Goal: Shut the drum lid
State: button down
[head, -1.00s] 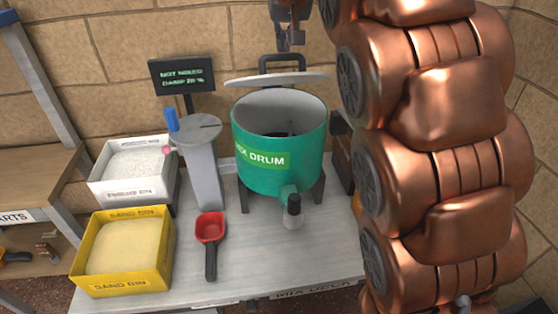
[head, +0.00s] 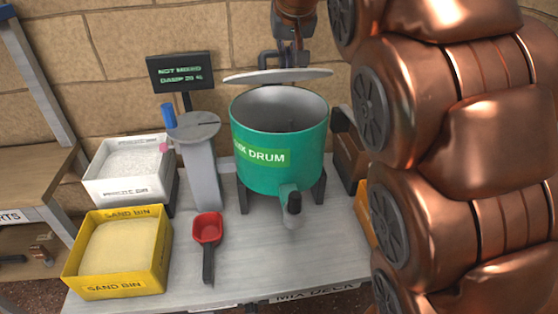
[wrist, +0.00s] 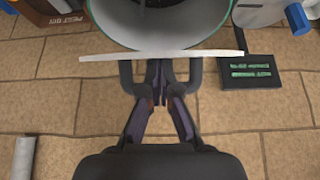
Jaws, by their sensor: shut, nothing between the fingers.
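The green mix drum (head: 300,150) stands open on the deck, its dark inside showing. Its pale round lid (head: 278,76) is raised at the drum's back rim and shows nearly edge-on. A dark looped handle (head: 262,60) is on the lid's far side. My gripper (head: 291,62) is behind the lid at the handle, shut and empty. In the wrist view my gripper's fingertips (wrist: 160,68) lie together between the two sides of the handle (wrist: 126,75), close to the lid (wrist: 160,55). Whether they touch the lid cannot be told.
A grey stand (head: 202,165) with a blue-topped post and a dark display (head: 180,73) are left of the drum. A white bin (head: 125,170), yellow sand bin (head: 118,255) and red scoop (head: 208,230) are also left. A brown box (head: 348,155) is close on the right.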

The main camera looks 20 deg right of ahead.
jog(key=shift+s+a+f+b, duration=0.1)
jog(key=shift+s+f+b, duration=0.3)
jog(key=shift+f, duration=0.35)
jog(key=shift+s+f+b, duration=0.35)
jog(key=shift+f+b, duration=0.15)
jog(key=shift+f, duration=0.25)
jog(key=shift+s+a+f+b, duration=0.1)
jog(key=shift+s+f+b, duration=0.3)
jog(key=shift+f, duration=0.35)
jog(key=f+b, duration=0.1)
jog(key=f, duration=0.1)
jog(key=s+f+b, duration=0.1)
jog(key=f, duration=0.1)
jog(key=shift+s+f, duration=0.1)
jog(key=shift+f, duration=0.25)
notch_tip(320, 180, up, 4)
jog(key=shift+p, duration=0.85)
